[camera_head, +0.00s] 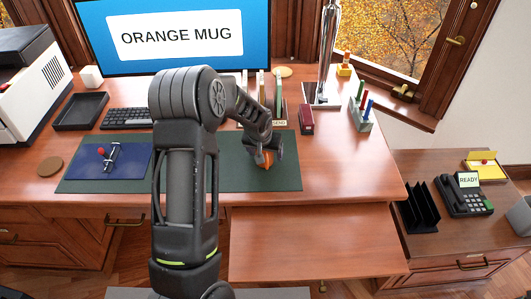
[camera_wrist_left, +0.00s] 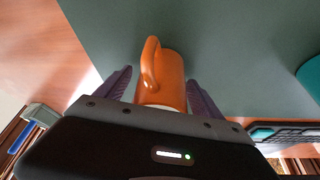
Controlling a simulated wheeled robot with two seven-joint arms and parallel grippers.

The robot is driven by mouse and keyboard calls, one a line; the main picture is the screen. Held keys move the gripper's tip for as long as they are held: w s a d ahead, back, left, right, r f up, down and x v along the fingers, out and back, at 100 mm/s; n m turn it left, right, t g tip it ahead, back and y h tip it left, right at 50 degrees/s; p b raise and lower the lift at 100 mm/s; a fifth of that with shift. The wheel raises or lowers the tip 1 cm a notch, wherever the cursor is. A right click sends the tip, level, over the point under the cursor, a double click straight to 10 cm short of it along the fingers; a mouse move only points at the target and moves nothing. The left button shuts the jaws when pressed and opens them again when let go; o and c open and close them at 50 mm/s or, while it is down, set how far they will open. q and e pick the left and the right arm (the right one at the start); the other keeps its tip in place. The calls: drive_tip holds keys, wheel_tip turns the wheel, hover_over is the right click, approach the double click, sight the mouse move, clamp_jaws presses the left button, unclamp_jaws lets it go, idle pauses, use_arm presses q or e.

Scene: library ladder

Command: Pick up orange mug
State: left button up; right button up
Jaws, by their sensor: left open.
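The orange mug (camera_wrist_left: 167,78) stands between the two open fingers of my left gripper (camera_wrist_left: 160,95) in the left wrist view, with its handle toward the camera side. Both fingers show apart from it, with gaps at either side. In the head view only a small part of the mug (camera_head: 263,159) shows on the dark green desk mat (camera_head: 240,178). My left gripper (camera_head: 268,152) is over it there and hides most of it. The right gripper is not in view.
A blue pad (camera_head: 85,172) with a small red-tipped item lies left of the arm. A keyboard (camera_head: 126,118), a monitor (camera_head: 176,34), a red box (camera_head: 306,120) and a pen holder (camera_head: 360,118) stand behind. The desk's right front (camera_head: 350,180) is clear.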

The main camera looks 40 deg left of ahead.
use_arm(q)
drive_tip(key=shift+c, duration=0.4)
clamp_jaws()
idle(0.9)
